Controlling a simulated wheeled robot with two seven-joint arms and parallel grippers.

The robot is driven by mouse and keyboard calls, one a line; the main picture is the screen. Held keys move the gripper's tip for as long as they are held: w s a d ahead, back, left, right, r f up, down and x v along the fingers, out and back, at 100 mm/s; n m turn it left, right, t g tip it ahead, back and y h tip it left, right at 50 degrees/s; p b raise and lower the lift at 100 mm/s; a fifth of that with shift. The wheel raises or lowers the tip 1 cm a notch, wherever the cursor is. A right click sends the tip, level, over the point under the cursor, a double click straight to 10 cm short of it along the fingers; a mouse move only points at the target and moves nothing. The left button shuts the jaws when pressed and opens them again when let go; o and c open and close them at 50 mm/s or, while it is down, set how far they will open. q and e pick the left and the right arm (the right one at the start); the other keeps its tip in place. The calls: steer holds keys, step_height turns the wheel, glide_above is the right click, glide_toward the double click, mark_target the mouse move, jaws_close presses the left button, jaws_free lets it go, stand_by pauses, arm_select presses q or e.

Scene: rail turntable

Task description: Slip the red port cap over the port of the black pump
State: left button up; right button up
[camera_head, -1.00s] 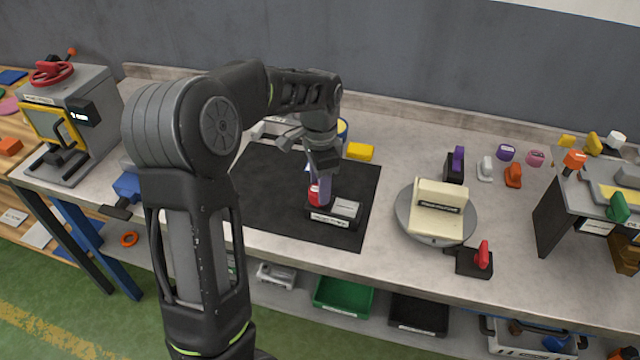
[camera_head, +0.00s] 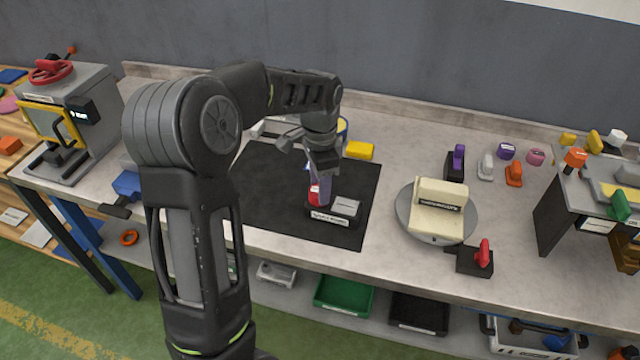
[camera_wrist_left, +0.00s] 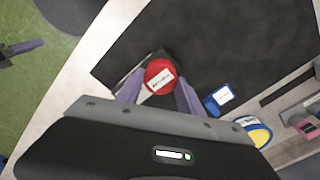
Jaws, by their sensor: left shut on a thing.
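The black pump (camera_head: 338,215) is a low dark block with a grey top plate and a white label on its front. It sits near the front of the black mat (camera_head: 275,215). The red port cap (camera_head: 315,194) is between the purple fingers of my left gripper (camera_head: 320,190), at the left part of the pump. In the left wrist view the red cap (camera_wrist_left: 160,77) shows its round labelled top, with the fingers shut on both sides. The cap hides the port, so I cannot tell whether it is around it or just above.
A turntable (camera_head: 405,220) with a cream block is to the right. A dark block with a red handle (camera_head: 482,256) is near the front edge. A grey press (camera_head: 90,110) stands at left.

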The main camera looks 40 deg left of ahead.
arm_select(q)
steer(key=shift+f, duration=0.2)
steer(key=o, duration=1.4)
step_height(320, 180, up, 8)
steer(key=shift+f+b, duration=0.1)
steer(key=shift+b, duration=0.5)
